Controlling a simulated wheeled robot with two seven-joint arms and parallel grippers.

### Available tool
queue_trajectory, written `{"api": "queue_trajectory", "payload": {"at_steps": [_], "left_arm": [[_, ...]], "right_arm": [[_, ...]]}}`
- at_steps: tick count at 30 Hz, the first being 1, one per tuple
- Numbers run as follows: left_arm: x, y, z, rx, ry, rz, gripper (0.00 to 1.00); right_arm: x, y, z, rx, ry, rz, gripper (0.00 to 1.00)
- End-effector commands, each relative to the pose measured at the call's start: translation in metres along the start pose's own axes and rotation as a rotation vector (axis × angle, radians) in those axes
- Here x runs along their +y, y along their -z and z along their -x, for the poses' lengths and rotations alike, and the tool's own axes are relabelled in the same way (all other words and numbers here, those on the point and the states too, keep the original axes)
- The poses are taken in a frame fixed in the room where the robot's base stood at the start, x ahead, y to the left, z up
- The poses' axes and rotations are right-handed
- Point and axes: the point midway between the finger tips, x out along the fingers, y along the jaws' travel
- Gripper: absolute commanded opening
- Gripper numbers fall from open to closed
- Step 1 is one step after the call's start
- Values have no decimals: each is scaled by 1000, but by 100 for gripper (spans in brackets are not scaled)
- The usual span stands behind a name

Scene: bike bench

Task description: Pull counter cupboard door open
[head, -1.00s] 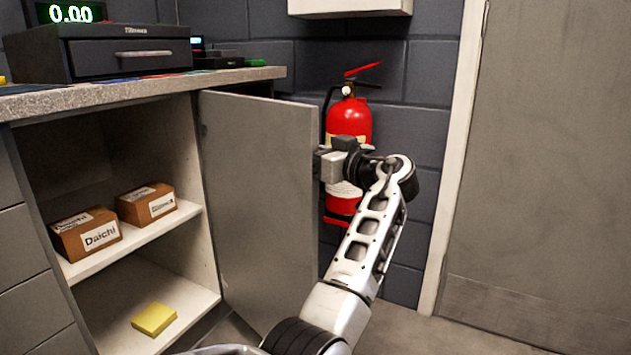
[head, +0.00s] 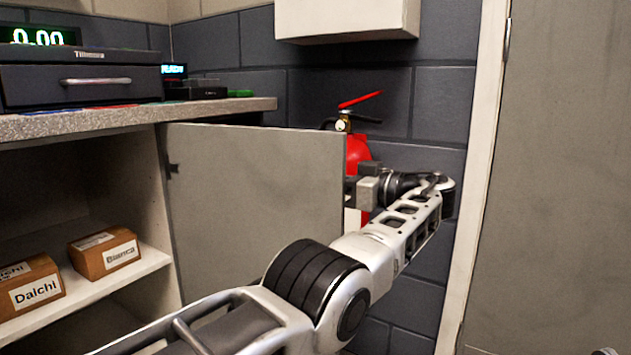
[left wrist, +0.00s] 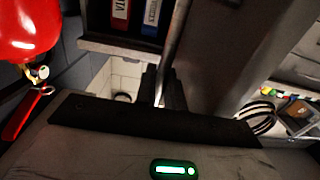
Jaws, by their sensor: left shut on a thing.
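The grey cupboard door (head: 255,205) stands wide open in the head view, swung out from the counter on its left-side hinge. My left gripper (head: 352,190) is at the door's free edge, and its fingertips are partly hidden there. In the left wrist view my left gripper (left wrist: 160,90) is shut on the door's bar handle (left wrist: 174,38), which runs up along the door panel (left wrist: 222,50). The open cupboard shows a shelf (head: 110,292) with brown boxes (head: 104,252). My right gripper is not in view.
A red fire extinguisher (head: 357,150) hangs on the dark block wall just behind the door edge and my left gripper. A white wall box (head: 347,18) is above it. A large grey door (head: 560,180) stands at right. The counter (head: 130,120) carries a cash drawer (head: 80,85).

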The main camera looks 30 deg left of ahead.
Motion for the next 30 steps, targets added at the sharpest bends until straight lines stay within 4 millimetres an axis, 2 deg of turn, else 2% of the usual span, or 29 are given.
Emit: {"api": "queue_trajectory", "payload": {"at_steps": [4, 16, 17, 18, 30], "left_arm": [[0, -2, 8, 6, -5, -1, 0], [-1, -1, 7, 9, -2, 1, 0], [-1, -1, 7, 9, -2, 0, 19], [-1, -1, 7, 9, -2, 0, 27], [-4, -1, 8, 9, 10, 0, 27]], "right_arm": [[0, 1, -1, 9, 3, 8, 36], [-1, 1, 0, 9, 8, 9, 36], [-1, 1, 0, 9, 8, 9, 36], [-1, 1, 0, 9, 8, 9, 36], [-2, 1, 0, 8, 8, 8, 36]]}}
